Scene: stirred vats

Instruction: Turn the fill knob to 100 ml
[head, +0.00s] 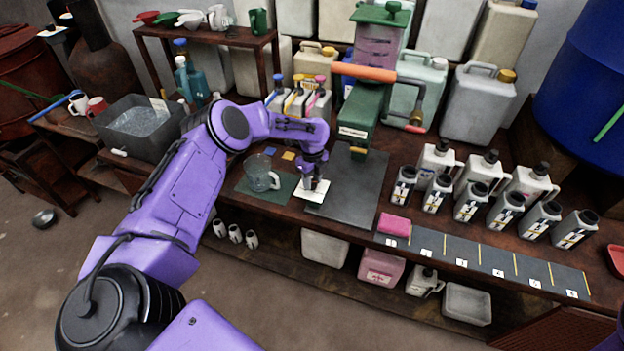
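My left gripper (314,184) points down at a small white plate (312,192) on the bench, at the left edge of a dark grey mat. Its fingertips are small and dark, and I cannot tell whether they are apart or touching anything. A fill knob cannot be made out; it may be hidden under the gripper. A green filling machine (362,108) with a white label and an orange handle (364,74) stands just behind and to the right. My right gripper is not in view.
A clear jug (261,174) stands on a green mat, close left of the gripper. Several grey bottles (473,202) with dark caps stand at the right, behind a numbered strip (462,262). A pink sponge (394,225) lies near the front edge. The dark grey mat (345,195) has free room.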

